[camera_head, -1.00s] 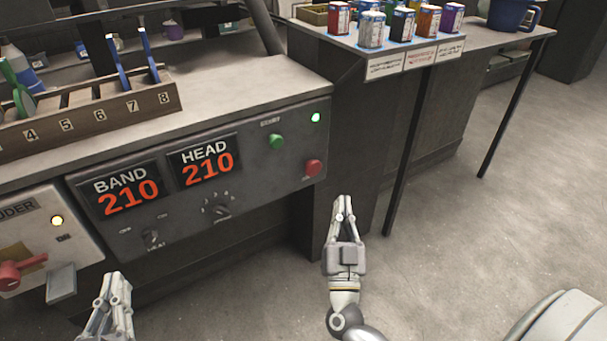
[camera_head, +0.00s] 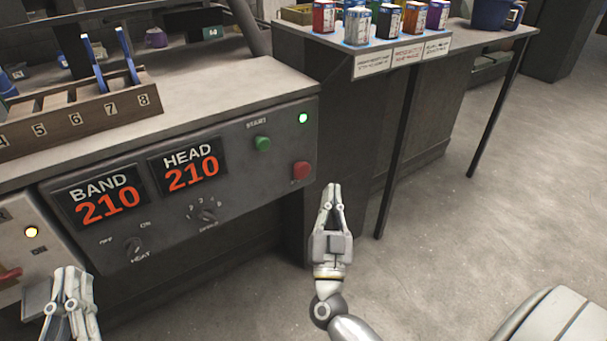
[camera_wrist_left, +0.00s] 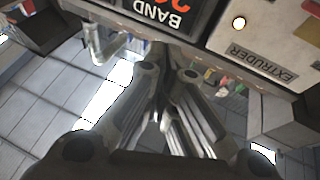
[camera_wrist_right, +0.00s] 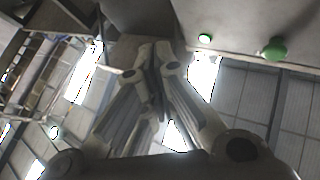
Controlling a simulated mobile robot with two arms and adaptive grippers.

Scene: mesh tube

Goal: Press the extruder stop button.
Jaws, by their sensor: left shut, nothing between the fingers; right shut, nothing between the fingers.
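The extruder control panel (camera_head: 230,212) has a red button (camera_head: 301,170) at its right end, below a lit green lamp (camera_head: 303,118). Its label is too small to read. A green button (camera_head: 263,144) marked START sits up and left of it; a green button (camera_wrist_right: 274,50) also shows in the right wrist view. My right gripper (camera_head: 331,187) is shut and empty, apart from the panel, just right of and below the red button. My left gripper (camera_head: 68,272) is shut and empty, low at the left, below the heat knob (camera_head: 133,246).
The panel shows BAND and HEAD displays (camera_head: 191,171) at 210 and a speed knob (camera_head: 207,216). A numbered wooden rack (camera_head: 80,118) stands on top. A side table with several cans (camera_head: 358,25) is at back right.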

